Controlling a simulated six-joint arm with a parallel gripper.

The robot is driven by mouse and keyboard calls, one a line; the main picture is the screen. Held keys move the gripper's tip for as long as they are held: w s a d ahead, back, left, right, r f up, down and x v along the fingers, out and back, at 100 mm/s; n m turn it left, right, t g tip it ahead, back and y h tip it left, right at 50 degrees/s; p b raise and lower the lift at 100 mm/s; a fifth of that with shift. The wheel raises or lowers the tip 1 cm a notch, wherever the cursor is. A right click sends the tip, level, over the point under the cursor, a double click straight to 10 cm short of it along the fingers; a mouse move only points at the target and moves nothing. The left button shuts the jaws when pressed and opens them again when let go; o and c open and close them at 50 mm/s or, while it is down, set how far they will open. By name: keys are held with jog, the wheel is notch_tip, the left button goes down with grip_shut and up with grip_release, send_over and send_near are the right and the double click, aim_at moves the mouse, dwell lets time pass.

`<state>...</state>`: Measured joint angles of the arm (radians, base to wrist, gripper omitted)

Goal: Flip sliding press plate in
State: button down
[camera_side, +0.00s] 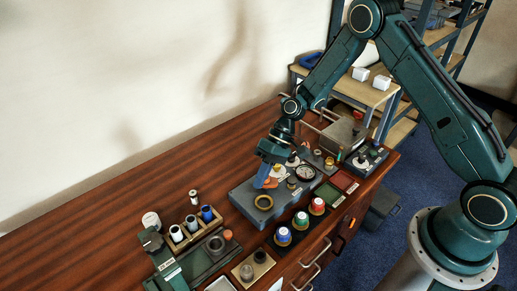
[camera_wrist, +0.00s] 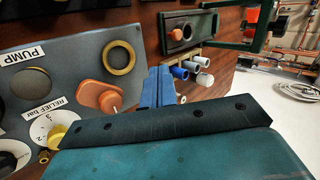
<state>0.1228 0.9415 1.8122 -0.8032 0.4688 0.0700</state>
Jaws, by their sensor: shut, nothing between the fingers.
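The press (camera_side: 152,240) stands at the front left of the bench in the side view, with a dark green frame and a long base. I cannot tell for sure which part slides. My gripper (camera_side: 262,182) is shut and empty, over the grey pump panel, beside its orange knob, away from the press. Its blue fingers also show in the wrist view (camera_wrist: 158,88).
The pump panel (camera_side: 240,204) carries a brass ring (camera_side: 263,202), knobs and a gauge (camera_side: 305,173). A rack of small cylinders (camera_side: 190,230) stands beside the press. Several coloured-capped jars (camera_side: 300,220) line the front. The bench's back left is clear.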

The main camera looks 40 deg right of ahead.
jog(key=x, duration=0.9)
jog(key=a, duration=0.3)
jog(key=shift+s+f, duration=0.2)
jog(key=shift+f, duration=0.2)
jog(key=shift+s+a+f, duration=0.1)
jog(key=shift+a, duration=0.5)
jog(key=shift+a, duration=0.1)
jog(key=a, duration=1.3)
jog(key=shift+a, duration=0.25)
